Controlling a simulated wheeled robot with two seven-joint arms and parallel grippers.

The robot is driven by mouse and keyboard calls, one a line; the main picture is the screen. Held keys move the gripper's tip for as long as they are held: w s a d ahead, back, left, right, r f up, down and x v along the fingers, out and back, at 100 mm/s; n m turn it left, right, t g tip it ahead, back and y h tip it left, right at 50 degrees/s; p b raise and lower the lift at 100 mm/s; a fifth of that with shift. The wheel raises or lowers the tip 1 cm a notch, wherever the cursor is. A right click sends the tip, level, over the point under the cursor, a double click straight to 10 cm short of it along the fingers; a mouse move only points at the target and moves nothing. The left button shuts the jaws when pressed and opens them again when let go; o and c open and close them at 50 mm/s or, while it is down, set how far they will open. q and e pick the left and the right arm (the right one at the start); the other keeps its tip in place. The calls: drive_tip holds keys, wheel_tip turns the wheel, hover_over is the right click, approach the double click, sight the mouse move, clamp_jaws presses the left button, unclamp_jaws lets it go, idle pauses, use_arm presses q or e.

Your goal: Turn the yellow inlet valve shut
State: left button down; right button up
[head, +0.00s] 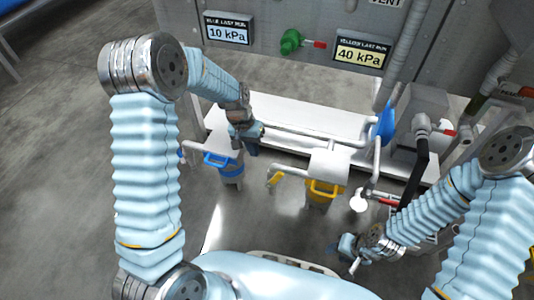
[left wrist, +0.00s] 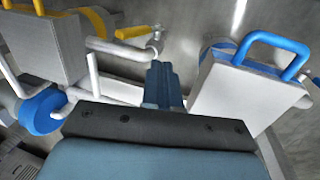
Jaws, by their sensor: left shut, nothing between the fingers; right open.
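The yellow inlet valve's lever (head: 276,180) sits at the left end of a white pipe beside the yellow-handled unit (head: 323,190). In the left wrist view the yellow lever (left wrist: 133,32) is at the top, beyond my fingertips. My left gripper (head: 252,149) is shut and empty, pointing down between the blue-handled unit and the white pipes. It is apart from the lever, to its upper left in the head view. In the left wrist view its fingers (left wrist: 160,75) are together. My right gripper (head: 348,250) is open and empty, low at right, away from the valve.
The blue-handled unit (head: 230,168) stands close left of my left gripper; its blue handle (left wrist: 272,42) shows in the wrist view. A white bench (head: 300,115) lies behind. Displays read 10 kPa (head: 228,33) and 40 kPa (head: 359,55). Open floor lies in front.

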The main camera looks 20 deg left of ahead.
sight(282, 174)
use_arm(q)
drive_tip(key=d+f+b, duration=0.2)
drive_tip(key=d+f, duration=0.3)
drive_tip(key=f, duration=0.4)
drive_tip(key=shift+d+f, duration=0.2)
drive_tip(key=shift+f, duration=0.05)
drive_tip(key=shift+s+d, duration=0.1)
drive_tip(key=shift+d+f, duration=0.15)
drive_tip(key=shift+d, duration=0.8)
drive_tip(key=shift+s+d+f+b, duration=0.1)
drive_tip(key=shift+d+f+b, duration=0.1)
drive_tip(key=shift+d, duration=0.4)
drive_tip(key=shift+d+f+b, duration=0.15)
drive_tip(key=shift+d+f, duration=0.05)
drive_tip(key=shift+d, duration=0.4)
drive_tip(key=shift+d+f+b, duration=0.4)
drive_tip(key=shift+d+f, duration=0.25)
drive_tip(key=shift+d, duration=0.25)
drive_tip(key=shift+d+f+b, duration=0.35)
drive_tip(key=shift+d+f, duration=0.3)
drive_tip(key=shift+d, duration=0.25)
drive_tip(key=shift+r, duration=0.1)
